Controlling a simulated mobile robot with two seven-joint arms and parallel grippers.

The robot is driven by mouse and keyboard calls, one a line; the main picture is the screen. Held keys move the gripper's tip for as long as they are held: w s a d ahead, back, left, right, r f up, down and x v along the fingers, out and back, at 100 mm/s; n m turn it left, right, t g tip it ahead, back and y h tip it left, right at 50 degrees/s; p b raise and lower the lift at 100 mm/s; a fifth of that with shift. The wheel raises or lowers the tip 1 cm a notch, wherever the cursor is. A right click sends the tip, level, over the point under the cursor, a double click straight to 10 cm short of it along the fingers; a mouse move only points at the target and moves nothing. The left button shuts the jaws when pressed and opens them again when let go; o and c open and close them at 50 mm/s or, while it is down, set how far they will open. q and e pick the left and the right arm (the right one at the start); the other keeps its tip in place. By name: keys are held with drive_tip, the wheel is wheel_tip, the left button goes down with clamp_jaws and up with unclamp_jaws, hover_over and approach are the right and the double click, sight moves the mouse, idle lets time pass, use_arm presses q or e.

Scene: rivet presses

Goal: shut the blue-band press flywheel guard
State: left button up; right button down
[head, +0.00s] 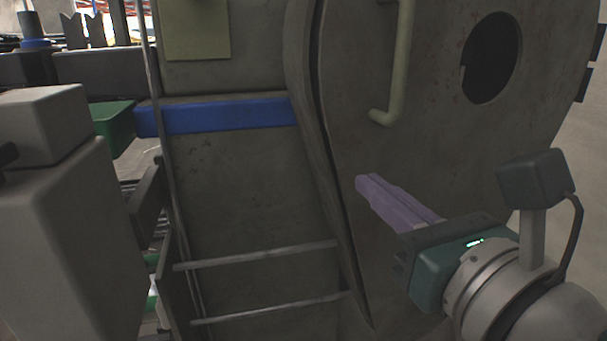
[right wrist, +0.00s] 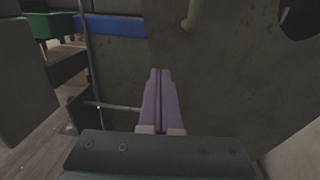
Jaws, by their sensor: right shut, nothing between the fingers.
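The blue-band press (head: 240,165) is a grey body with a blue band (head: 215,116) across it. Its flywheel guard (head: 440,110) is a large grey rounded plate with a pale bar handle (head: 398,65) and a dark round hole. A narrow dark gap shows along the guard's left edge, between it and the press body. My right gripper (head: 365,183) is shut and empty, its purple fingers in front of the guard's face below the handle. In the right wrist view the fingers (right wrist: 160,75) point at the guard (right wrist: 215,95); contact cannot be told. My left gripper is not in view.
A green bin (head: 113,127) stands left of the blue band. Thin metal rails (head: 255,256) cross the press's lower front. A yellowish plate (head: 197,30) is on the press above the band. Hinge-like dark blocks (head: 591,62) show at the far right.

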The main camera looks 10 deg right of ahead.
sight(346, 171)
drive_tip(key=w, duration=0.2)
drive_tip(key=shift+w+a, duration=0.15)
drive_tip(key=shift+w, duration=0.15)
drive_tip(key=shift+w+a+b, duration=0.15)
drive_tip(key=shift+w+b, duration=0.2)
drive_tip(key=shift+w, duration=0.3)
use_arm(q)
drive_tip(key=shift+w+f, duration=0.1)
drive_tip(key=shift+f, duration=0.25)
use_arm(e)
drive_tip(key=shift+m+h, duration=0.5)
drive_tip(key=shift+h, duration=0.3)
drive_tip(key=w, duration=0.4)
drive_tip(key=shift+w+a, duration=0.2)
drive_tip(key=shift+w, duration=0.05)
drive_tip(key=shift+w+f, duration=0.15)
drive_tip(key=shift+f+h, duration=0.1)
drive_tip(key=shift+h, duration=0.2)
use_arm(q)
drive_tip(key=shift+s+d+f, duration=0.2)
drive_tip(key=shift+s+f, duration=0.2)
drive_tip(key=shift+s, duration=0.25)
use_arm(e)
drive_tip(key=shift+f, duration=0.1)
